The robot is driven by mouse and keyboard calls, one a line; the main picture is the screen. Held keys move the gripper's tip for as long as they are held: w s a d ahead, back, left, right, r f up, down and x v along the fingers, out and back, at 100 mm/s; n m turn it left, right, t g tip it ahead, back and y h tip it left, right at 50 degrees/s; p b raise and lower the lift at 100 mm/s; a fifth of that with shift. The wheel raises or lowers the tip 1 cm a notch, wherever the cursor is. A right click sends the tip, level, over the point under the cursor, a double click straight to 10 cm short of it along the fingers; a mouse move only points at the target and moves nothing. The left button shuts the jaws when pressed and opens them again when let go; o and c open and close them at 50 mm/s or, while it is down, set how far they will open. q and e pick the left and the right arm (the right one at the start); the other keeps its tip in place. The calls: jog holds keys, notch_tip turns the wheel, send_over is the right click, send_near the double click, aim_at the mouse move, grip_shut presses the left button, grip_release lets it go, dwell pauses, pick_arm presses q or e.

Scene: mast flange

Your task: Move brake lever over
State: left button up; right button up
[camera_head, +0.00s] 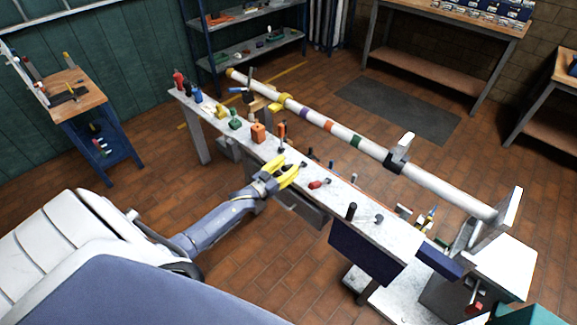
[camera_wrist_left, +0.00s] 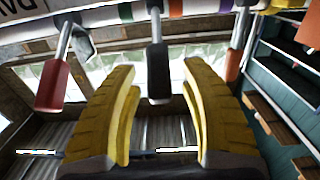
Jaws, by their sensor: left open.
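My left gripper (camera_head: 289,171) has yellow fingers and is open beside the near edge of the long white bench. In the left wrist view its fingers (camera_wrist_left: 158,85) stand wide apart. A lever with a black handle (camera_wrist_left: 158,72) shows in the gap between them; I cannot tell how deep it sits, and no finger clearly touches it. A red-handled lever (camera_wrist_left: 52,88) is left of the fingers and an orange-handled lever (camera_wrist_left: 234,62) is right. In the head view the red handle (camera_head: 316,184) and orange handle (camera_head: 282,129) also show. No label marks which is the brake lever.
The long white bench (camera_head: 340,197) carries several coloured handles and blocks. A white mast (camera_head: 440,187) with coloured bands lies along its far side. A tool table (camera_head: 75,92) stands at left, and shelves (camera_head: 250,47) stand behind. Floor left of the bench is clear.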

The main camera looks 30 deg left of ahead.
pick_arm(q)
jog(key=shift+w, duration=0.1)
dwell(0.3)
grip_shut()
